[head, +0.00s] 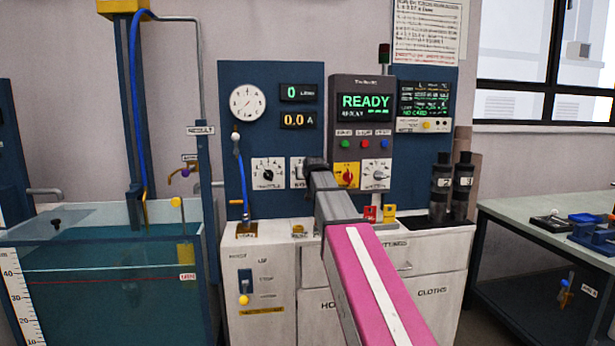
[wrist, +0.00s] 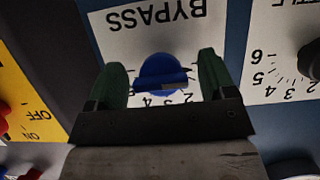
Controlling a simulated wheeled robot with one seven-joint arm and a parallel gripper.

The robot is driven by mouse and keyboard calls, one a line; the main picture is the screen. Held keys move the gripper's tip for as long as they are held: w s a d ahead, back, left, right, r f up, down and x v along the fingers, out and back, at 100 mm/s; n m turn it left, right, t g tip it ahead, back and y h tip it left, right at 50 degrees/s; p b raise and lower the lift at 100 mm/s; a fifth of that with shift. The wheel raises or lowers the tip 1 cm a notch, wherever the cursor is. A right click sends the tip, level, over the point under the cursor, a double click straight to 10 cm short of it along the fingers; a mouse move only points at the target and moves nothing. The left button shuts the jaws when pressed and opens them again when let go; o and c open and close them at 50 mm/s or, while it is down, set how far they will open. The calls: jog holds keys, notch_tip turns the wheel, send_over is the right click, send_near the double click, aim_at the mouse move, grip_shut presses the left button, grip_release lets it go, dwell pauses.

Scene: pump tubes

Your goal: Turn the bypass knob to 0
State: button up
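The bypass knob (wrist: 162,72) is blue and sits on a white plate (wrist: 215,40) marked BYPASS, upside down in the wrist view. My gripper (wrist: 160,64) has its two dark green fingers on either side of the knob, with a gap to each finger. It is open. Some dial numbers show below the knob; its pointer and the 0 mark cannot be made out. In the head view my gripper (head: 314,163) is in front of the bypass plate (head: 296,173) and hides the knob.
A throttle dial (head: 267,173) is left of the bypass plate. A yellow plate with a red switch (head: 347,175) and another white dial (head: 376,174) are to the right. The white cabinet (head: 268,275) stands below. A water tank (head: 95,285) is at left, a bench (head: 520,212) at right.

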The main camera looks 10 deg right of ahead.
jog(key=v, duration=1)
jog(key=shift+s, duration=0.35)
jog(key=shift+r, duration=0.15)
